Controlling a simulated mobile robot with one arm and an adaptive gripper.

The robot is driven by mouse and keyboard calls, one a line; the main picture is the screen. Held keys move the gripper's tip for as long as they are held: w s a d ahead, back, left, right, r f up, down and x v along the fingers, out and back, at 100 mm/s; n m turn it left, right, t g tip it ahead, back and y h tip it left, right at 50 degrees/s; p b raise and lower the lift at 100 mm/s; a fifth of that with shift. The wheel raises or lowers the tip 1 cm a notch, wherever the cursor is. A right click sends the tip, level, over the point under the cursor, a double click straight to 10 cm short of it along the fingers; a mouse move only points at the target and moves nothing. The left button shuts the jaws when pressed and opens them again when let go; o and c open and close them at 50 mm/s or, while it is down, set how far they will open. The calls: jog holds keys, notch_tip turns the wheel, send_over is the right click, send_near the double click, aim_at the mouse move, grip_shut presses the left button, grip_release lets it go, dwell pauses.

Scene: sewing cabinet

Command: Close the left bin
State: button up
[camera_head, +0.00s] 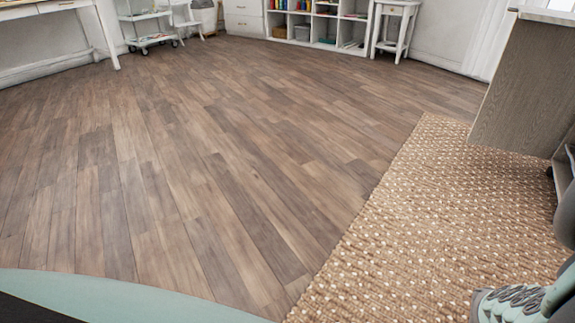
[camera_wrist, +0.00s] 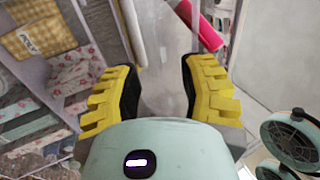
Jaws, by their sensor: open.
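In the wrist view my gripper (camera_wrist: 158,88) is open, with its two yellow-padded fingers apart. No object is held between them; a plain grey surface shows behind the gap. A grey cabinet interior with shelves (camera_wrist: 70,72) of folded fabric is at the left of the wrist view. In the head view a grey wood-grain cabinet (camera_head: 525,85) stands at the right edge, mostly cut off by the frame. I cannot make out for certain which part is the left bin, nor how far open it stands. The gripper's fingers do not show in the head view.
A yellow cloth bundle (camera_wrist: 40,38) and a pink object (camera_wrist: 203,28) show in the wrist view. A woven rug (camera_head: 440,215) lies by the cabinet. The wood floor (camera_head: 190,150) is clear. White shelves (camera_head: 318,28), a cart (camera_head: 148,30) and a table (camera_head: 45,8) stand far back.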

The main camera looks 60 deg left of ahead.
grip_shut()
dwell(0.3)
